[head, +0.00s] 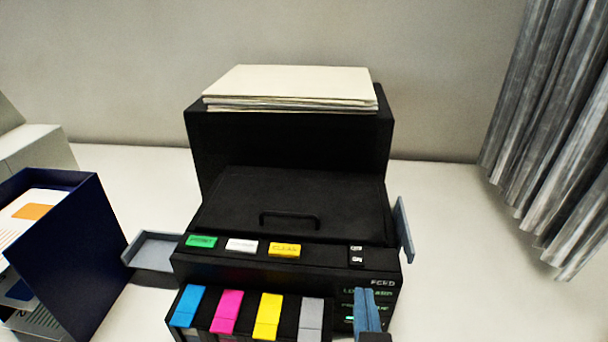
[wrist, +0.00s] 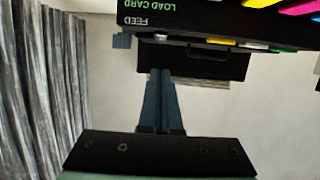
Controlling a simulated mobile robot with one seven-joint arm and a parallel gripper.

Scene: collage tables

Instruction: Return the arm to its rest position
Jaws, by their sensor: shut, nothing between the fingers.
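My gripper (head: 366,296) shows at the lower edge of the head view, in front of the right part of the black printer's front panel. Its two blue-grey fingers are together, with nothing between them, and they cover part of the panel's lettering. In the wrist view my gripper (wrist: 161,72) also shows shut and empty. The black printer (head: 290,150) stands on the white table, and it appears upside down at the top of the wrist view (wrist: 205,22). I cannot tell the exact gap between fingertips and printer. The rest of my arm is mostly hidden.
Paper (head: 290,85) lies on the printer. Several coloured cartridges (head: 228,310) sit at its lower front. A blue-grey lever (head: 403,230) sticks out on its right, a tray (head: 155,250) on its left. A navy box (head: 75,260) stands left. Grey curtain (head: 555,130) hangs right; table between is clear.

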